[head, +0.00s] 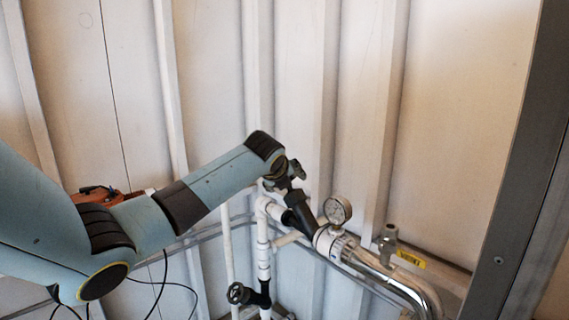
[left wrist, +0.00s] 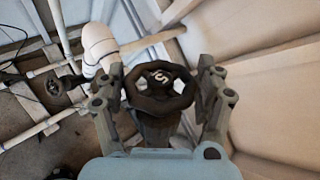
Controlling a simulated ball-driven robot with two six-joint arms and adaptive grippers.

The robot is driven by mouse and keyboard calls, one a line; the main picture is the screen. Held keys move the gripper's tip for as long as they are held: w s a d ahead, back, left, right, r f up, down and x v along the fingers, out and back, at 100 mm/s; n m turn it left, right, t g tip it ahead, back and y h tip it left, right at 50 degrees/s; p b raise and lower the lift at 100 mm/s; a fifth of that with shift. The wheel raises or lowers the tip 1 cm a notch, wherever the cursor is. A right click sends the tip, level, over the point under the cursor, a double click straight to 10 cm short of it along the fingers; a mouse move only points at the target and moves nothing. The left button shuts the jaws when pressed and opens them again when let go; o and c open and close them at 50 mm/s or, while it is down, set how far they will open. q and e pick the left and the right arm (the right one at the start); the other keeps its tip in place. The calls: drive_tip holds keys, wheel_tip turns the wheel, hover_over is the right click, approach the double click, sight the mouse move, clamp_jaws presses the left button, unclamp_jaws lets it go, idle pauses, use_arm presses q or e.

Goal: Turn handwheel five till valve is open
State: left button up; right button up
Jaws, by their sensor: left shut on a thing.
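The black handwheel (left wrist: 158,88) marked 5 fills the middle of the left wrist view, seen face on. My left gripper (left wrist: 160,92) has one finger on each side of the wheel, shut on its rim. In the head view my left gripper (head: 284,178) is at the top of a tilted black valve body (head: 299,211) on the pipe. The wheel is mostly hidden there by the gripper. Whether the valve is open does not show. My right gripper is in neither view.
A pressure gauge (head: 338,210) stands close right of the valve. A second black handwheel (head: 238,293) sits lower on the white pipe (head: 263,247). A grey post (head: 518,170) stands at the right. A panelled wall (head: 300,80) is close behind the pipes.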

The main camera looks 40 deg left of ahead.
use_arm(q)
drive_tip(key=shift+w+d+r+n+g+y+p, duration=0.1)
drive_tip(key=shift+r+n+g+y+p, duration=0.25)
drive_tip(key=shift+g+p, duration=0.45)
drive_tip(key=shift+f+n+g+y, duration=0.15)
drive_tip(key=shift+n+g+y, duration=0.35)
drive_tip(key=shift+g, duration=0.6)
drive_tip(key=shift+f+n+g+y, duration=0.2)
drive_tip(key=shift+n+g, duration=0.25)
drive_tip(key=shift+g, duration=0.55)
drive_tip(key=shift+g+b, duration=0.4)
drive_tip(key=n+g+b, duration=0.1)
drive_tip(key=g+b, duration=0.1)
drive_tip(key=b, duration=0.2)
drive_tip(key=n+g+b, duration=0.1)
drive_tip(key=g+b, duration=0.1)
drive_tip(key=b, duration=0.2)
drive_tip(key=shift+f+g+y+b, duration=0.1)
drive_tip(key=shift+g+y+b, duration=0.15)
drive_tip(key=shift+g+b, duration=0.05)
drive_tip(key=shift+n+g+b, duration=0.3)
drive_tip(key=shift+b, duration=0.55)
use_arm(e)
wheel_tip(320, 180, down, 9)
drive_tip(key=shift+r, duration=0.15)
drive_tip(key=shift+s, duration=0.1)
use_arm(q)
drive_tip(key=o, duration=0.8)
